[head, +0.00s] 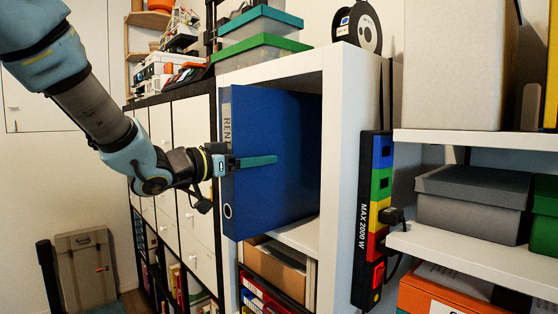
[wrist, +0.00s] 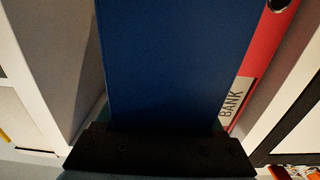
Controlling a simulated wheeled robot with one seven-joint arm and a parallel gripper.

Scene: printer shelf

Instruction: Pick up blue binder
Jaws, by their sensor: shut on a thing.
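The blue binder (head: 275,150) stands upright in the white shelf's upper compartment, its spine edge sticking out past the shelf front. The spine has a label reading "REN" and a finger hole near the bottom. My gripper (head: 250,162) is shut on the binder near its spine, with one teal finger lying along its visible side. The other finger is hidden behind the binder. In the wrist view the blue binder (wrist: 165,65) fills the middle, between the jaws. Its far end is out of sight.
The white shelf (head: 342,150) frames the binder. A red binder labelled "BANK" (wrist: 262,60) stands close beside it in the wrist view. A coloured power strip (head: 374,215) hangs on the shelf's right side. A cardboard box (head: 272,268) sits in the compartment below.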

